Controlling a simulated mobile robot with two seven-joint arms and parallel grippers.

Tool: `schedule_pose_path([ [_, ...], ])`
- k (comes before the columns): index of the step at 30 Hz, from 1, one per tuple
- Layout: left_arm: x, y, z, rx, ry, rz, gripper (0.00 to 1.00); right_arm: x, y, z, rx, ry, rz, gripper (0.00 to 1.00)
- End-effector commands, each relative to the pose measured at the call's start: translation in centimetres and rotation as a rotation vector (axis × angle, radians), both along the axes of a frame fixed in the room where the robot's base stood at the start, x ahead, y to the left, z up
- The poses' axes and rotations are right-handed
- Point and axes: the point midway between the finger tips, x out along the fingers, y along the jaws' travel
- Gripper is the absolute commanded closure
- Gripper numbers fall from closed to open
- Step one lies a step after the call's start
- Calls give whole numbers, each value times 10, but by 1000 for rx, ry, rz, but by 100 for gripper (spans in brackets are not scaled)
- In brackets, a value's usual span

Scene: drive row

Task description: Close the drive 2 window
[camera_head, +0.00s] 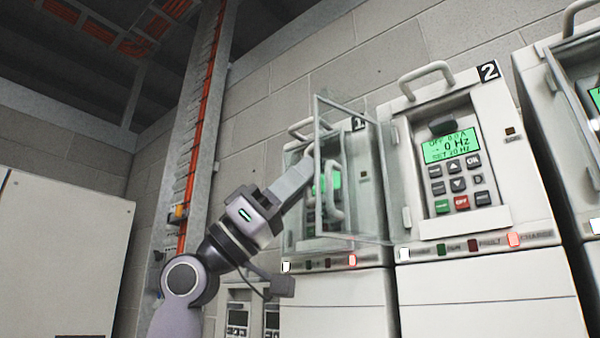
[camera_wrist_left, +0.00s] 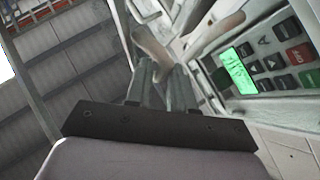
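The drive 2 window (camera_head: 352,225) is a clear pane standing open. It swings out from the left side of the drive 2 panel (camera_head: 404,170), in front of drive 1. The drive 2 display and keypad (camera_head: 452,150) are uncovered. My left gripper (camera_head: 308,158) is at the pane's outer left edge; I cannot tell whether it touches it. In the left wrist view, the two fingers (camera_wrist_left: 161,68) are a little apart, with a pale bar (camera_wrist_left: 150,45) at their tips. I cannot tell whether they grip it. My right gripper is not in view.
Drive 1 (camera_head: 340,305) stands left of drive 2, partly behind the pane and my left arm. Another drive (camera_head: 555,110) stands at the right edge. A grey cabinet (camera_head: 60,250) is at the far left. A block wall (camera_head: 370,55) lies behind.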

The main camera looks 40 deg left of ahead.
Motion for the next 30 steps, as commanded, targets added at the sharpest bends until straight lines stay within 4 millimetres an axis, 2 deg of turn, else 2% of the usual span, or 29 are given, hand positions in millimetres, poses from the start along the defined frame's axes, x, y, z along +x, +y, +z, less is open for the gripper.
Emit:
schedule_pose_path([
  [5,0,0,0,0,1,1,77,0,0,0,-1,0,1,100],
  [6,0,0,0,0,1,1,80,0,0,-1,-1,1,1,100],
  [8,0,0,0,0,1,1,100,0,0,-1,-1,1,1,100],
  [20,-2,-2,-1,0,-1,18,100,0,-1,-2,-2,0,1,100],
  [30,-15,-15,-1,2,-5,127,100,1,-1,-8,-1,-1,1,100],
])
